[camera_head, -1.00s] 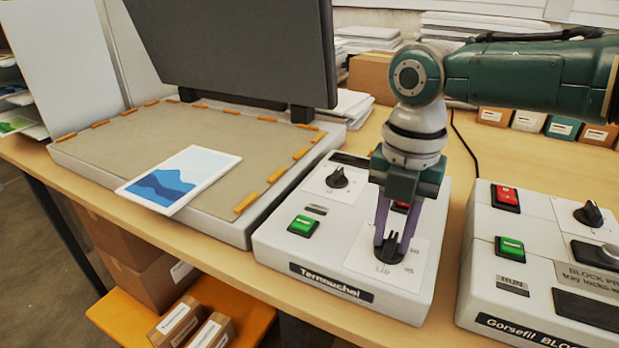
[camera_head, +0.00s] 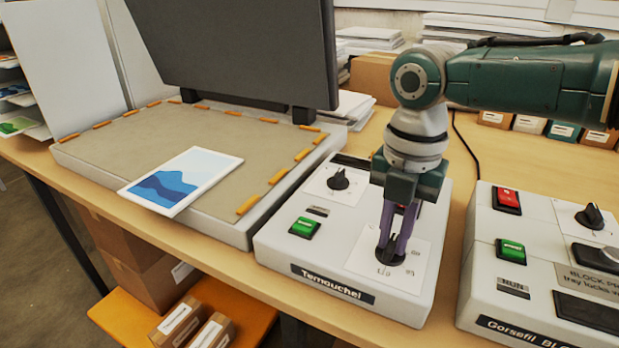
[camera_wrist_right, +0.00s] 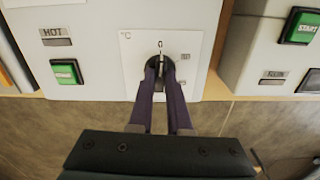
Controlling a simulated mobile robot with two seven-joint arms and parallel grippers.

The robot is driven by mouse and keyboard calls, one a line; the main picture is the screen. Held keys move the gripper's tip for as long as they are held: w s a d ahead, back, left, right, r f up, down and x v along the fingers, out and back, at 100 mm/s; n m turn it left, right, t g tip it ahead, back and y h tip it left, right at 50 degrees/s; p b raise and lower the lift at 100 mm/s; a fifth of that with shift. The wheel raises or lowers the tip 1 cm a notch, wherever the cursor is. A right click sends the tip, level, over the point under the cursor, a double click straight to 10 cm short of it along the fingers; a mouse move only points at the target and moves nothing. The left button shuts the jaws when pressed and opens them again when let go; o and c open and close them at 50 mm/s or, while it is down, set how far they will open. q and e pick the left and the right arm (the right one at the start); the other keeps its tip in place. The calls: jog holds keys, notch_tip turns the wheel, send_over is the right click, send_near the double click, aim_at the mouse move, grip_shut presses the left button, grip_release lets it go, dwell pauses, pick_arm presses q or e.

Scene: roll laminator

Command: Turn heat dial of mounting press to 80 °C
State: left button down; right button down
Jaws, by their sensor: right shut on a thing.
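The heat dial (camera_head: 390,257) is a black knob on a white scale plate marked °C, at the front right of the white control box (camera_head: 275,251) labelled "Temauchel". My right gripper (camera_head: 392,248) points down over it, its two purple fingers shut on the knob. In the right wrist view the fingers (camera_wrist_right: 161,76) close around the dial (camera_wrist_right: 160,62) from both sides. Only a few scale marks show, and the fingers hide much of the knob, so I cannot read its setting. My left gripper is not in view.
A second black knob (camera_head: 338,180) and a green switch (camera_head: 304,228) sit on the same box. Left is the press bed (camera_head: 120,140) with a blue picture (camera_head: 182,180) at its front edge. Another control box (camera_head: 480,270) stands close on the right.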

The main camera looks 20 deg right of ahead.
aim_at(393, 242)
jog(key=m+p, duration=0.2)
jog(key=m, duration=0.3)
jog(key=shift+r+m, duration=0.1)
jog(key=shift+m, duration=0.3)
jog(key=m+p, duration=0.1)
jog(key=m, duration=0.2)
jog(key=shift+m, duration=1.2)
jog(key=c, duration=0.9)
grip_release()
jog(key=shift+o, duration=0.2)
notch_tip(393, 242, up, 10)
jog(key=p, duration=0.2)
